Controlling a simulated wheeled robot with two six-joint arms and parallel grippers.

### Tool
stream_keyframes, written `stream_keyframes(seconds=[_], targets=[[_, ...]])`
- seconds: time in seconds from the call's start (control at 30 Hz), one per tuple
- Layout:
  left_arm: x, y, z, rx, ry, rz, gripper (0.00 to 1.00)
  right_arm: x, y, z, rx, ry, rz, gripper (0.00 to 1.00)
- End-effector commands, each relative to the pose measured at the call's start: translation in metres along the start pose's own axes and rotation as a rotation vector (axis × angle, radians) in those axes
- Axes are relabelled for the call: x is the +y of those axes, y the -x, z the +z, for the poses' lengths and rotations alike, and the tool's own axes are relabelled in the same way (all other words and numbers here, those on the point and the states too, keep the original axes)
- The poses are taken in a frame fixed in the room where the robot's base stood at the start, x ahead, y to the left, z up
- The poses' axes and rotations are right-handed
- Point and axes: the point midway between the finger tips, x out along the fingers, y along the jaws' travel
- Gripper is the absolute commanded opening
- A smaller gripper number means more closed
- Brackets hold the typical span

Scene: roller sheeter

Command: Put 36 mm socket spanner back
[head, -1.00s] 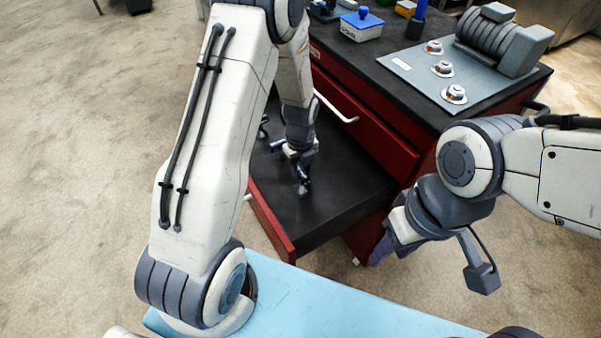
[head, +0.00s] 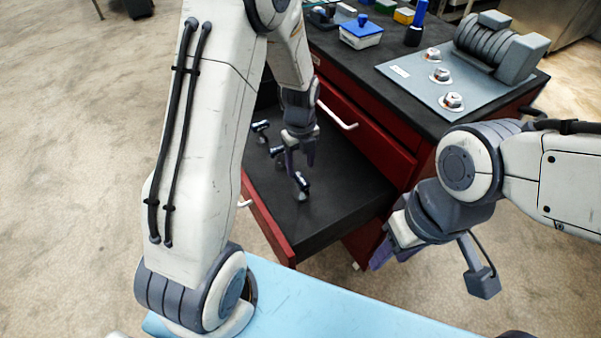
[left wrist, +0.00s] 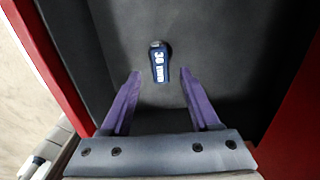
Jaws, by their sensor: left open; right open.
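The 36 mm socket spanner (head: 302,187) lies in the open drawer (head: 340,205). In the left wrist view the spanner (left wrist: 159,62) shows a dark blue handle with a white size label and a silver end pointing away from me. My left gripper (head: 300,165) is open over the drawer; in the left wrist view its purple fingers (left wrist: 160,78) stand apart on either side of the spanner's line, with nothing between them gripped. My right gripper (head: 381,256) is open and empty, outside the drawer beside the red cabinet.
Another tool (head: 261,128) lies further back in the drawer, partly hidden by my left arm. The cabinet top holds a grey plate (head: 405,72) with several nuts, a blue-lidded box (head: 361,32) and a grey ribbed device (head: 497,45).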

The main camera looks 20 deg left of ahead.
Motion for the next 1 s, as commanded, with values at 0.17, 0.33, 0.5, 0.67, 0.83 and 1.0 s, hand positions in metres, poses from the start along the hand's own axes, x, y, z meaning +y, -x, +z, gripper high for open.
stream_keyframes(seconds=[0.17,0.33,0.5,0.67,0.83,1.0], targets=[[-0.001,0.036,0.0,-0.002,0.0,-0.003,0.62,-0.001,0.006,0.0,0.0,0.0,0.0,0.45],[0.0,0.052,0.0,0.0,0.001,-0.001,0.62,-0.001,0.008,0.0,0.0,0.0,0.0,0.45],[-0.005,0.07,-0.024,-0.001,0.105,-0.009,0.62,-0.001,0.008,0.0,0.0,0.0,0.0,0.45],[-0.005,0.103,-0.086,0.009,0.401,-0.025,0.62,-0.001,0.008,0.0,0.0,0.0,0.0,0.45],[0.015,0.134,-0.157,0.036,0.786,-0.033,0.62,-0.001,0.008,0.0,0.0,0.0,0.0,0.45],[0.05,0.153,-0.214,0.067,1.16,-0.023,0.62,-0.001,0.008,0.0,0.0,0.0,0.0,0.45]])
